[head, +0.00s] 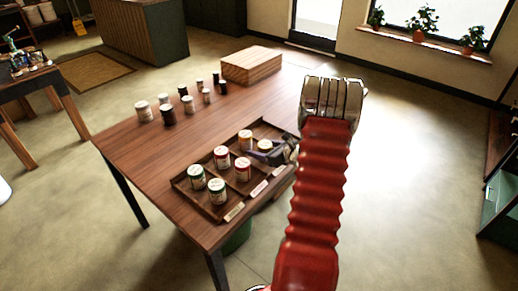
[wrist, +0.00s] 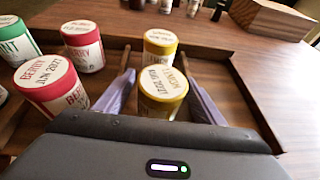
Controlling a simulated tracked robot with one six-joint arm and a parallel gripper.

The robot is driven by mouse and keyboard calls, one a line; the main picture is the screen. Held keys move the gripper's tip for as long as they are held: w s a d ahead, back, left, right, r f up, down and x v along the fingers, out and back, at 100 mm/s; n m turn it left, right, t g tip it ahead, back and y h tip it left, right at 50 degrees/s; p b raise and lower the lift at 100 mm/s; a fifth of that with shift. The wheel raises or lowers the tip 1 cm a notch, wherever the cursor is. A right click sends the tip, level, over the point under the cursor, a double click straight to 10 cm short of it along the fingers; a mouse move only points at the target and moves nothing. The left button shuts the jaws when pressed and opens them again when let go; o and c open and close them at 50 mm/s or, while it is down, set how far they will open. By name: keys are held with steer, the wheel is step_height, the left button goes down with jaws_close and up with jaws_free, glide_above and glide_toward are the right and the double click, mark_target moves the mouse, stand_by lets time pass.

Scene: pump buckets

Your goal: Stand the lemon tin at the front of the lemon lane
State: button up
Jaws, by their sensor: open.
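Two yellow-banded lemon tins with white lids stand upright toward the right side of the divided tray (head: 216,217). The nearer lemon tin (wrist: 163,97) is between the purple fingers of my gripper (wrist: 155,68), with room at its sides; the head view shows this tin (head: 265,146) too. The farther lemon tin (wrist: 160,41) stands just beyond, also seen in the head view (head: 245,141). My gripper (head: 262,155) is open, low over the tray. Its body hides the near end of the lane in the wrist view.
Two red berry tins (head: 243,169) stand left of the gripper, with two green tins (head: 217,190) beyond them. Several small jars (head: 168,115) and a wooden box (head: 252,65) stand farther back on the table (head: 140,150). Pale label plates (head: 258,188) line the tray's front edge.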

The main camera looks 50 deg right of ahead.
mark_target(269, 150)
steer(key=v, duration=1)
steer(key=shift+r, duration=0.1)
stand_by(0.4)
